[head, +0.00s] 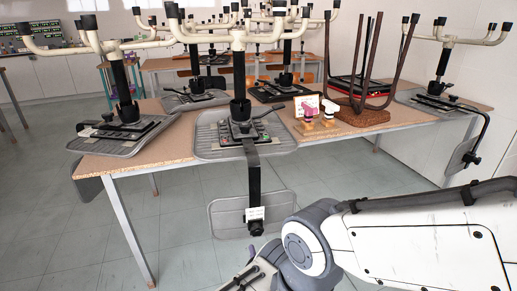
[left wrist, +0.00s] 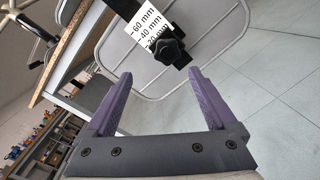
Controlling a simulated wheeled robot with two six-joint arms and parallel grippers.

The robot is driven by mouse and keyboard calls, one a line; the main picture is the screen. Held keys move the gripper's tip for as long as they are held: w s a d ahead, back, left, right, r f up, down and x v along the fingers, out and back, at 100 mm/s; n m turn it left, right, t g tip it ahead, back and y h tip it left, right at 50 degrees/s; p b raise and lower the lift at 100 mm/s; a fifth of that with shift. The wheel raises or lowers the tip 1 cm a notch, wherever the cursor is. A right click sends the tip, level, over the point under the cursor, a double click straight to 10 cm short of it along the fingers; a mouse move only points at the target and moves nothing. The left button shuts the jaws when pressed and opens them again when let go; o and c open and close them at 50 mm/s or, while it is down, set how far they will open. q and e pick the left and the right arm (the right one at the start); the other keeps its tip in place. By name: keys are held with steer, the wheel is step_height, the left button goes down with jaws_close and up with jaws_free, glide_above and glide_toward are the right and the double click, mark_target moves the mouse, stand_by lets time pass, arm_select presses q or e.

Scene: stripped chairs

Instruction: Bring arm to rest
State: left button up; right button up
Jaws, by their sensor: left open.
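My left gripper (head: 248,277) is at the bottom middle of the head view, at the end of my white and grey arm (head: 400,238). In the left wrist view the left gripper (left wrist: 160,75) shows two purple fingers spread apart with nothing between them. Beyond the fingertips is a black knob (left wrist: 170,50) on a chair's black bar with a white millimetre label (left wrist: 150,28). The knob also shows in the head view (head: 256,229), above the gripper and apart from it. My right gripper is not in view.
A wooden table (head: 175,148) holds several upturned stripped chairs (head: 240,60) with legs pointing up. One chair's grey backrest (head: 225,218) hangs below the table's front edge, close to my gripper. Small pink and white items (head: 308,110) stand on the table. The floor (head: 190,260) at left is clear.

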arm_select(q)
steer(key=a+r+n+g+y, duration=0.3)
steer(key=a+r+n+g, duration=0.15)
steer(key=a, duration=0.25)
steer(key=a+r+n+g+y, duration=0.3)
steer(key=a+n+y, duration=0.1)
steer(key=a+n, duration=0.25)
steer(key=s+a+r+n+g+h, duration=0.3)
steer(key=s+a+n+g, duration=0.2)
steer(key=s+n, duration=0.3)
steer(key=s+a+r+n+g+h, duration=0.2)
steer(key=s+a+r+n+g, duration=0.3)
steer(key=s+n, duration=0.35)
steer(key=s+d+r+n+h, duration=0.35)
steer(key=s+d+r, duration=0.25)
steer(key=s+d, duration=0.3)
steer(key=s+d+r+n+h, duration=0.35)
steer(key=s+d+r, duration=0.25)
steer(key=s+d, duration=0.25)
step_height(320, 180, up, 20)
steer(key=p, duration=2)
steer(key=shift+a+r, duration=0.2)
steer(key=shift+a, duration=0.05)
